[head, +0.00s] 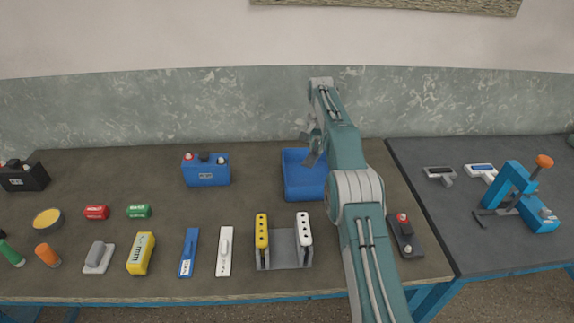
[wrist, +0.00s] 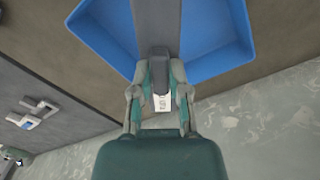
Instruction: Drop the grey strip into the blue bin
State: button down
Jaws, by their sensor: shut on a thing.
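The blue bin (head: 303,190) stands near the back of the brown table, partly hidden by my arm in the head view. In the wrist view the blue bin (wrist: 215,65) spans the top of the picture. My gripper (wrist: 160,92) is shut on the grey strip (wrist: 157,25), near a darker raised part and a small white label. The strip stretches away from the fingers across the bin, and its far end is out of the picture. In the head view my gripper (head: 313,148) is over the bin's back left part; the strip is hard to make out there.
A blue battery (head: 206,171) stands left of the bin. In front are a grey holder (head: 284,250) with yellow and white strips, a white strip (head: 224,252) and a blue strip (head: 188,253). A blue lever tool (head: 520,198) stands on the dark table at right.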

jog(key=shift+w, duration=0.35)
jog(key=shift+w+d, duration=0.1)
jog(key=shift+d, duration=0.2)
jog(key=f, duration=0.6)
jog(key=shift+a, duration=0.35)
jog(key=shift+d, duration=1.2)
jog(key=c, duration=0.6)
grip_release()
jog(key=shift+d, duration=0.1)
jog(key=shift+o, duration=0.3)
jog(key=shift+a, duration=0.95)
jog(key=r, duration=0.5)
jog(key=shift+d+r, duration=0.1)
jog(key=shift+d, duration=0.2)
jog(key=shift+a+r, duration=0.65)
jog(key=shift+r, duration=0.3)
jog(key=shift+d+r, duration=0.1)
jog(key=shift+d, duration=0.25)
